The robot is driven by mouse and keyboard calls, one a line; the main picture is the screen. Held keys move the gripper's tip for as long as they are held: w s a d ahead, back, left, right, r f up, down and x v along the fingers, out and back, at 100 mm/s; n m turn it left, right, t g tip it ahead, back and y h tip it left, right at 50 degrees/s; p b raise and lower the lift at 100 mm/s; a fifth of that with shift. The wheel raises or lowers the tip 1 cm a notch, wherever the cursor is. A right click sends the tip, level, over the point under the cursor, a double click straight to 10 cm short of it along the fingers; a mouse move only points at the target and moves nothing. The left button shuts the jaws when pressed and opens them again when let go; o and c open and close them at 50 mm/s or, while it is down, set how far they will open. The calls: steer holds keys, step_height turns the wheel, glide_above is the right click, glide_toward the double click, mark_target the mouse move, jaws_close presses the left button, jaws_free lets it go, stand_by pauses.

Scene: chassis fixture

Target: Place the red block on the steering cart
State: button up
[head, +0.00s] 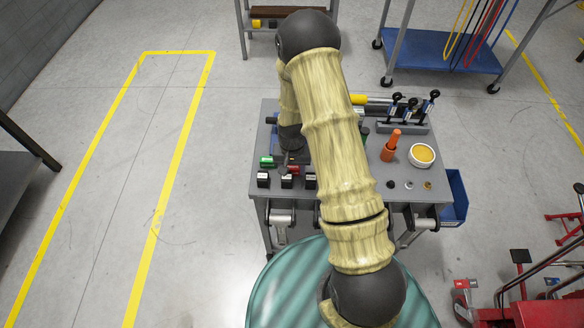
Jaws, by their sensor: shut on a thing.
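My gripper (287,168) is low over the left part of a grey cart (262,112), partly hidden by my arm. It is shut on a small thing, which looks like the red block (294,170). Only a little of the red block shows at the fingers. I cannot tell whether it touches the cart top. A green block (267,161) lies just left of the fingers. Black blocks with white labels (263,180) stand along the near edge. Which thing is the steering cart is not clear from this view.
A blue bin (455,198) hangs at the cart's right side. Red metal frames (540,310) are at lower right. The left floor is clear.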

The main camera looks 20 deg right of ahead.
mark_target(292, 169)
steer(key=shift+f, duration=0.15)
steer(key=o, duration=0.9)
steer(key=shift+o, duration=0.2)
step_height(292, 169, up, 12)
steer(key=b, duration=0.1)
steer(key=shift+r, duration=0.25)
